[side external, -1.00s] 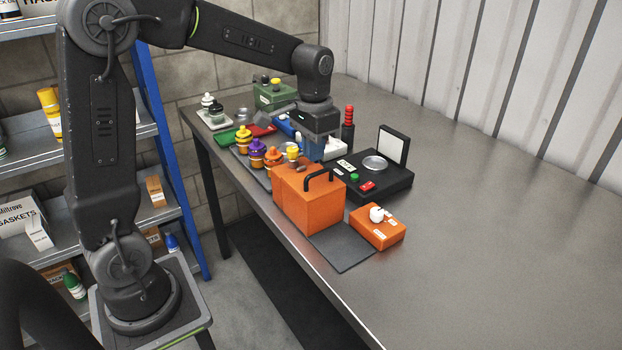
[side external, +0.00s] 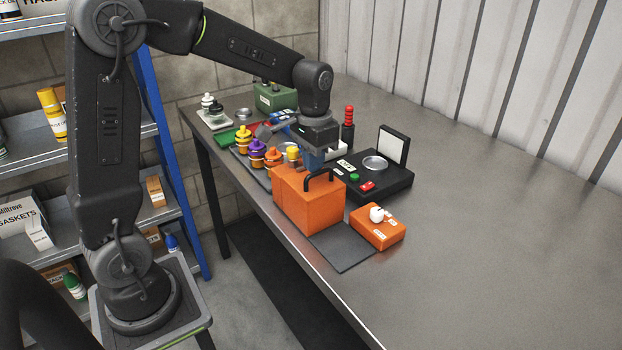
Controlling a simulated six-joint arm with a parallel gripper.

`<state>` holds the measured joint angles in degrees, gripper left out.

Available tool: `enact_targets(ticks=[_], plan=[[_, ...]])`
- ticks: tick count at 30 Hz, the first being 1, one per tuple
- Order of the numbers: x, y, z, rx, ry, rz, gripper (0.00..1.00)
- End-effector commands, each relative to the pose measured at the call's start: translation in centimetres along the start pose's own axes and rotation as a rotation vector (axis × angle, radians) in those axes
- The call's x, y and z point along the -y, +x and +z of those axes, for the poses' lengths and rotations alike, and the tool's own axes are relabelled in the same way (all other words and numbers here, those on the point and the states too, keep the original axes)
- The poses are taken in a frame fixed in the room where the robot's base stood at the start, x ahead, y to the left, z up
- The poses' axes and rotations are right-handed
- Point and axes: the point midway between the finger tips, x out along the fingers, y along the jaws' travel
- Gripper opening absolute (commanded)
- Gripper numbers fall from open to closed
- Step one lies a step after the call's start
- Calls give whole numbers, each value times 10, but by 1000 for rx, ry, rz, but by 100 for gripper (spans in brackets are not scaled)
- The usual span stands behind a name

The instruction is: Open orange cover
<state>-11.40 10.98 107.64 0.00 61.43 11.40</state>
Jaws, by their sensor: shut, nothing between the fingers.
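The orange cover (side external: 308,209) is a box-shaped orange housing with a black bar handle (side external: 318,178) on top. It stands upright near the table's front edge. My gripper (side external: 314,161) points down just behind the cover's top edge, close to the handle. Its blue fingers are shut with nothing between them. Their tips are partly hidden by the cover and handle, so I cannot tell whether they touch it.
A dark mat (side external: 342,247) lies in front of the cover. An orange box with a white knob (side external: 380,228) is to its right, and a black scale-like unit (side external: 392,186) behind. Several coloured-top bottles (side external: 257,150) stand at left. The table's right side is clear.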

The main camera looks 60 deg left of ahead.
Motion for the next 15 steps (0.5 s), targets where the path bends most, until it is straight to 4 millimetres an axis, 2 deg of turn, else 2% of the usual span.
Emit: enact_targets(ticks=[7, 15], plan=[[0, 11, 0, 0, 0, 0, 0], [-3, 14, 0, -1, 1, 0, 0]])
